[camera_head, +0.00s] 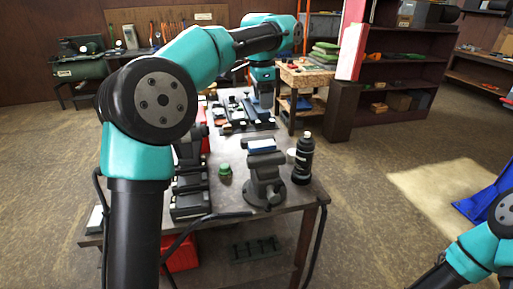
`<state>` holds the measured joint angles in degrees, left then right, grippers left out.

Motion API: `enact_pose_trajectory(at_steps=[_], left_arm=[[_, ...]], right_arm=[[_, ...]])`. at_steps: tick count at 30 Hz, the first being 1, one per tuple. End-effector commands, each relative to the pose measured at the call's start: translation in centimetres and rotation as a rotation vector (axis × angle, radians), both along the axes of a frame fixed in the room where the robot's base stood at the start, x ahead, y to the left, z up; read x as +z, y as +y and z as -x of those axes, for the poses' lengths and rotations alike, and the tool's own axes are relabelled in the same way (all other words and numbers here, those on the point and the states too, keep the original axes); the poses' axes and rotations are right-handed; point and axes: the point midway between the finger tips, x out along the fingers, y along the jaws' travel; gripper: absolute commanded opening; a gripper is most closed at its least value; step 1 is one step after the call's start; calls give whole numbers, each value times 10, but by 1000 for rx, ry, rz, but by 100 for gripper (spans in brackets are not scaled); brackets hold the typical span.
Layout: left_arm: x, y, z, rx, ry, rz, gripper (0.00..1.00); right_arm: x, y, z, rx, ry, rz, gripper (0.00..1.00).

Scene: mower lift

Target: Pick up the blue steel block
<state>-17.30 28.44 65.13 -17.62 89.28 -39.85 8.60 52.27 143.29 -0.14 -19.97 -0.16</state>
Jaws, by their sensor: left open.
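A small blue block (262,146) lies at the top of a dark grey bench vise (267,183) near the right front of the workbench. From here I cannot tell how firmly the jaws hold it. My left arm reaches over the bench, and my left gripper (263,106) points down beyond the vise, apart from the block. It is open and looks empty; its fingertips are small and hard to make out. My right arm enters at the lower right corner; its gripper is outside the picture.
A black bottle (303,158) stands just right of the vise, and a small green item (225,173) to its left. Parts and tools lie on a dark tray (237,113) near the gripper. Bare benchtop (240,206) shows at the front.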

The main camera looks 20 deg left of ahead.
Motion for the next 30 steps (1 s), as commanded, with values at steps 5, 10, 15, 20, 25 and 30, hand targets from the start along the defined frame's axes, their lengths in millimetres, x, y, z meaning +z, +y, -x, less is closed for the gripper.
enact_pose_trajectory(at_steps=[5, 10, 15, 20, 25, 30], left_arm=[[15, 20, 9, 13, 44, -41, 77], [15, 21, 9, 14, 47, -43, 77], [14, 21, 9, 14, 47, -42, 77], [4, 21, 9, 14, 47, -43, 77], [-22, 21, 10, 14, 50, -43, 77], [-51, 21, 10, 14, 50, -43, 77]], right_arm=[[0, 0, 0, 0, 0, 0, 83], [0, 0, 0, 0, 0, 0, 83], [0, 0, 0, 0, 0, 0, 83], [0, 0, 0, 0, 0, 0, 83], [0, 0, 0, 0, 0, 0, 83], [0, 0, 0, 0, 0, 0, 83]])
